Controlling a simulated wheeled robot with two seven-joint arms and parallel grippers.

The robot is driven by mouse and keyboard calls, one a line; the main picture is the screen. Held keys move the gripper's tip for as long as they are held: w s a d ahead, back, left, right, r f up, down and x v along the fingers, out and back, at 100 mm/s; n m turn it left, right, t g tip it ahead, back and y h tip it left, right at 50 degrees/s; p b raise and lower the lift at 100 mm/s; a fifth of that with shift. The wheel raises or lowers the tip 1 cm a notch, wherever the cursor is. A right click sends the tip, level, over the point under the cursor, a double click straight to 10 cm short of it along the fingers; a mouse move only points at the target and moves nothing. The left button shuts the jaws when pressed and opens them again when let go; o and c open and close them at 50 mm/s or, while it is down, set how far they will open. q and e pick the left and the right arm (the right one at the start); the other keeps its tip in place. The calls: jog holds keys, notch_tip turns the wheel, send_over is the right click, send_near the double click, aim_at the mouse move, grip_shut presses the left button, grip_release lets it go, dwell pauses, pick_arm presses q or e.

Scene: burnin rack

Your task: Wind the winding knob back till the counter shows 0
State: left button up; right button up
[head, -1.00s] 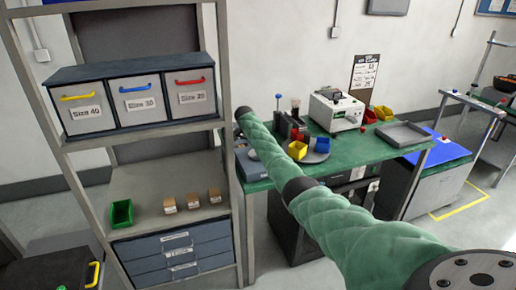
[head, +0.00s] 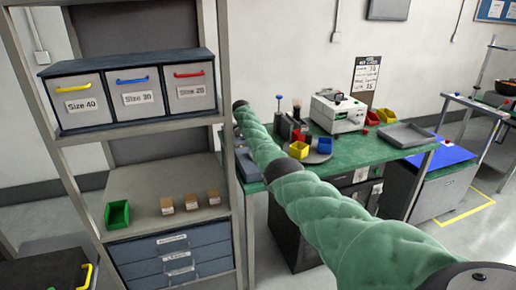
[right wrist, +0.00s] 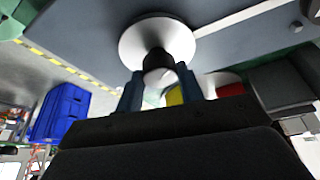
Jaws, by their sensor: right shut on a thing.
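The winding knob (right wrist: 157,62) is dark with a pale end and stands out from a white round disc (right wrist: 130,42) on a blue-grey panel (right wrist: 235,22). In the right wrist view my right gripper (right wrist: 158,80) has its two blue-grey fingers on either side of the knob, shut on it. In the head view my right arm in its green sleeve reaches across the bench towards the rack post; the gripper itself is hidden there. No counter digits can be read in either view. My left gripper is not in view.
A grey rack (head: 228,190) with bins and small boxes stands close left of my arm. The green bench (head: 385,150) carries a white instrument (head: 338,113), a yellow bin (head: 299,150) and a grey tray (head: 406,136). A blue crate (right wrist: 62,112) shows in the wrist view.

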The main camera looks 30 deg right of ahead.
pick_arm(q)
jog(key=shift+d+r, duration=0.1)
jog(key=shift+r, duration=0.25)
pick_arm(e)
jog(key=shift+r, duration=0.15)
jog(key=o, duration=1)
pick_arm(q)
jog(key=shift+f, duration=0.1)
pick_arm(e)
jog(key=shift+w+a+r+b, duration=0.15)
jog(key=shift+a+r+b, duration=0.05)
jog(key=shift+r+b, duration=0.1)
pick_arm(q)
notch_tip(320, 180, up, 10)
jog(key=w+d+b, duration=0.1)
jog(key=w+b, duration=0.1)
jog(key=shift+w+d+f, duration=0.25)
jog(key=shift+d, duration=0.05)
pick_arm(e)
jog(key=v, duration=0.7)
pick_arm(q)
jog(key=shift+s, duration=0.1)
pick_arm(e)
jog(key=shift+f, duration=0.1)
